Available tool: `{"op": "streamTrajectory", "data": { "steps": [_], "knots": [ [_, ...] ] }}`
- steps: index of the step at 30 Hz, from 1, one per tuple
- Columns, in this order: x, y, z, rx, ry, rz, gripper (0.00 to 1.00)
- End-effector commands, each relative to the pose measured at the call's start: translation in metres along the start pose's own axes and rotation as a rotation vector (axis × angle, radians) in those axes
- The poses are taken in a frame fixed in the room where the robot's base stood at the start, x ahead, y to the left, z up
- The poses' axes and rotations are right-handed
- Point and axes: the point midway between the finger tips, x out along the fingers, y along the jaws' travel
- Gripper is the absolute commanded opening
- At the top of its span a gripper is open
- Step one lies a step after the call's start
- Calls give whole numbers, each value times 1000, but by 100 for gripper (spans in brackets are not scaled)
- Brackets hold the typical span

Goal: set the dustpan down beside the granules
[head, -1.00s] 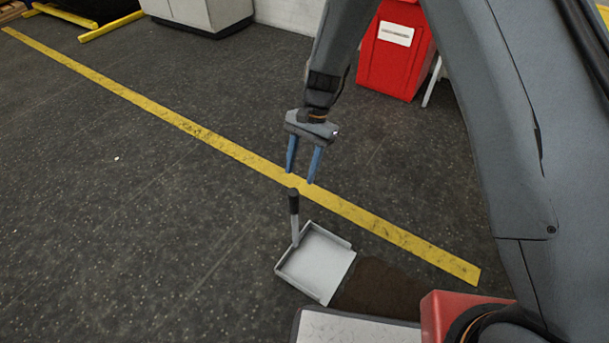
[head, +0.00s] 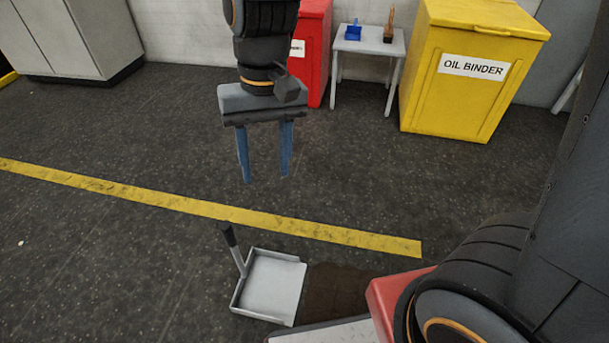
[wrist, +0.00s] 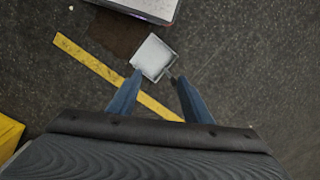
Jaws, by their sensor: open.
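The dustpan (head: 272,285) is a light grey pan with a dark-tipped upright handle (head: 233,250). It rests on the floor, directly left of the dark brown granules (head: 336,290). My gripper (head: 265,180) is open and empty, above and apart from the dustpan. In the wrist view the dustpan (wrist: 153,57) lies beyond my open fingers (wrist: 153,103), with the granules (wrist: 115,35) beside it. Part of the granules is hidden behind my own base in the head view.
A yellow floor line (head: 200,210) runs behind the dustpan. At the back stand a yellow oil binder bin (head: 465,90), a red bin (head: 313,60), a small table (head: 370,44) with a blue item and a brush-like item, and a grey cabinet (head: 75,35). The left floor is clear.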

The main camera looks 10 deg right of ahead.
Motion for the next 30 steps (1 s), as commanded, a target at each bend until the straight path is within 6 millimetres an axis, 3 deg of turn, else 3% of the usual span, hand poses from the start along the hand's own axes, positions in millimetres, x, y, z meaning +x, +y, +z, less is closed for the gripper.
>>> {"op": "streamTrajectory", "data": {
  "steps": [3, 10, 15, 30],
  "knots": [
    [-16, 16, 35, -85, 45, 17, 45],
    [-25, 38, 77, -195, 91, 47, 45],
    [-25, 42, 86, -220, 100, 54, 45],
    [-25, 42, 85, -219, 100, 54, 45]
  ]
}}
